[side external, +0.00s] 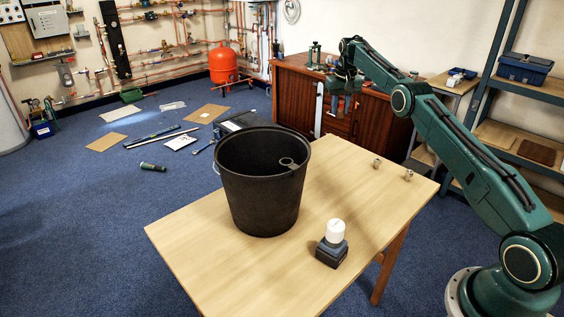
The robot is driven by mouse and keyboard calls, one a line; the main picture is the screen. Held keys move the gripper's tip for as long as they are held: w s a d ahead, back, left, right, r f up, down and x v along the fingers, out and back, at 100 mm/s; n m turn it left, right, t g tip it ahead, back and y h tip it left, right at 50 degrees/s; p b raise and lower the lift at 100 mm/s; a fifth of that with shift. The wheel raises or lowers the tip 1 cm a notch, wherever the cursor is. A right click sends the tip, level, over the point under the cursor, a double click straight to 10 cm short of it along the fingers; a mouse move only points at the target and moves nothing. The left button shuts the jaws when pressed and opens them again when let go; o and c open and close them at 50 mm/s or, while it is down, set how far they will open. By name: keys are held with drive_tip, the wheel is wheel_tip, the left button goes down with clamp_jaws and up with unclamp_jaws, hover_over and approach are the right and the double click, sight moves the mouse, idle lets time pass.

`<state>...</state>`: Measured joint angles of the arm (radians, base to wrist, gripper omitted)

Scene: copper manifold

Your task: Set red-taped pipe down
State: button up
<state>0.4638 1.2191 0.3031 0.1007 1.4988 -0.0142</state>
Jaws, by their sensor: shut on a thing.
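My gripper (345,88) is at the far end of my arm, high in front of the wooden cabinet and well apart from the table. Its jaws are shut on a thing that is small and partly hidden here. Narrow bluish and reddish pieces show just below the gripper, but I cannot make out a pipe's full shape or its tape. No other red-taped pipe shows clearly on the table (200,245).
A black bucket (258,190) stands on the table, with a ring-shaped piece (287,163) inside near its rim. A white-topped dark block (332,250) and two small fittings (377,162) (408,175) are on the table. The wooden cabinet (380,125) stands behind.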

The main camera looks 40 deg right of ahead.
drive_tip(key=shift+s+d, duration=0.1)
drive_tip(key=shift+d, duration=0.2)
drive_tip(key=shift+f, duration=0.1)
wheel_tip(320, 180, down, 20)
drive_tip(key=shift+r, duration=0.1)
idle(1.0)
drive_tip(key=shift+f, duration=0.2)
drive_tip(key=o, duration=1)
drive_tip(key=shift+r, duration=0.1)
drive_tip(key=shift+s+a+r, duration=0.15)
drive_tip(key=shift+s+r, duration=0.05)
drive_tip(key=shift+r, duration=1.8)
drive_tip(key=shift+s+a+r, duration=0.1)
drive_tip(key=shift+s+r, duration=0.1)
drive_tip(key=shift+r, duration=1.85)
drive_tip(key=shift+s+a+r, duration=0.15)
drive_tip(key=shift+s+r, duration=0.05)
drive_tip(key=shift+r, duration=1.8)
